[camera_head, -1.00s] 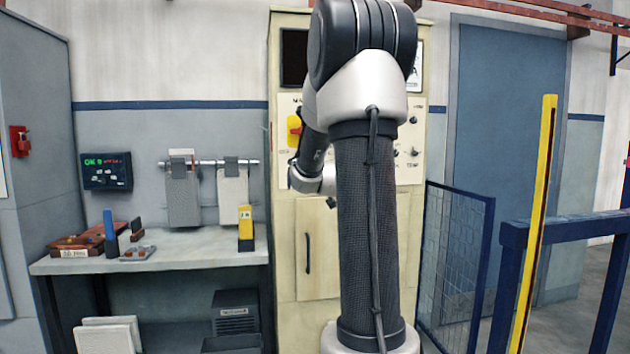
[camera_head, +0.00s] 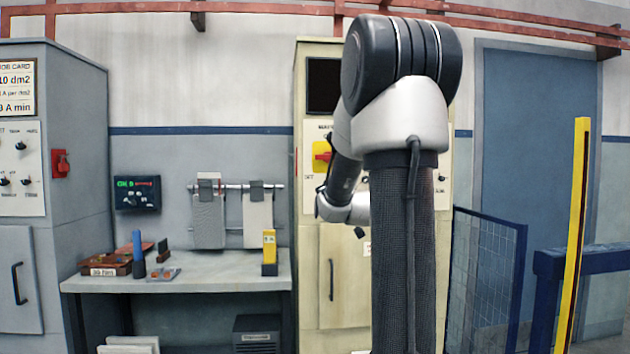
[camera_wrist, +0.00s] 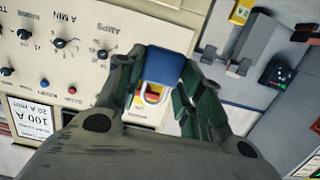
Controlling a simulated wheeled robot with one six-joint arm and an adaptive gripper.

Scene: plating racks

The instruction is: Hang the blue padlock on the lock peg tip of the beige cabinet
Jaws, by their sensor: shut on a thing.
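The blue padlock (camera_wrist: 165,66) is between the fingers of my gripper (camera_wrist: 162,78) in the wrist view. My gripper is shut on its blue body, and its pale shackle points down the picture. The beige cabinet (camera_head: 312,235) stands behind my arm in the head view, partly covered by it. A yellow plate with a red handle (camera_head: 321,156) is on its front. In the wrist view, yellow and red parts show behind the shackle. I cannot make out the lock peg tip. In the head view my arm hides the gripper and padlock.
A bench (camera_head: 200,284) with a yellow block (camera_head: 269,252) and a tool tray (camera_head: 110,268) stands left of the cabinet. A grey cabinet (camera_head: 85,170) is at the far left. A blue mesh panel (camera_head: 490,270) and yellow post (camera_head: 574,230) are at the right.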

